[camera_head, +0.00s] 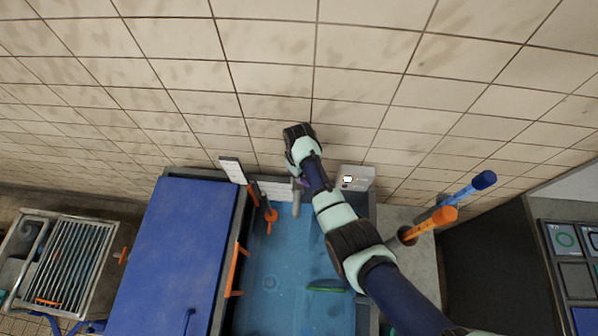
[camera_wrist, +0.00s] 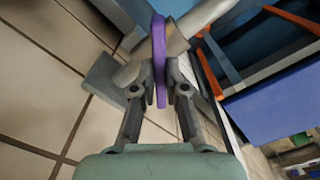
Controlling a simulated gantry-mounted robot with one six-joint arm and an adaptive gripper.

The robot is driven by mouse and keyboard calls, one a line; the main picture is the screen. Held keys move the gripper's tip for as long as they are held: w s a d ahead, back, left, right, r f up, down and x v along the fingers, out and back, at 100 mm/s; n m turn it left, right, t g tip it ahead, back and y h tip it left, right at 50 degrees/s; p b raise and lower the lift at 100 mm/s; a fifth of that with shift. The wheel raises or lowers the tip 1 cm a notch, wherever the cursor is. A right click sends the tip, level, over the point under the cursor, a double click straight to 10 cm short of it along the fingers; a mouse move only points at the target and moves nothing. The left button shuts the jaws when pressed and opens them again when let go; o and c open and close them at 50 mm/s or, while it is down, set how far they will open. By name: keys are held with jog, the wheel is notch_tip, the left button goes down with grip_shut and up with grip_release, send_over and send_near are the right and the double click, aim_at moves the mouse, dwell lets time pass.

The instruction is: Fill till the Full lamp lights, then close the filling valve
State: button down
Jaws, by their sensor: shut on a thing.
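In the wrist view a purple valve handle (camera_wrist: 159,40), seen edge-on, stands between the two fingers of my gripper (camera_wrist: 161,88). The gripper is shut on it. A grey metal pipe (camera_wrist: 197,22) runs behind the handle. In the head view my arm reaches to the tiled wall and hides most of the gripper and handle. A grey spout (camera_head: 296,204) points down over a blue basin (camera_head: 290,262) beside my arm. A light grey box (camera_head: 358,176) on the wall, right of my wrist, shows a small bright white patch (camera_head: 347,180); I cannot read its label.
An orange handle (camera_head: 271,217) stands left of the spout. A blue cover (camera_head: 178,250) lies left of the basin. Orange (camera_head: 436,222) and blue (camera_head: 471,188) pipe-like bars rise right of my arm. A metal rack (camera_head: 65,262) stands far left. A green object (camera_head: 325,289) shows in the basin.

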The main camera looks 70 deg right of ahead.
jog(key=n+p, duration=0.1)
jog(key=n, duration=0.3)
jog(key=shift+n, duration=1.8)
jog(key=c, duration=1.2)
grip_release()
notch_tip(320, 180, up, 12)
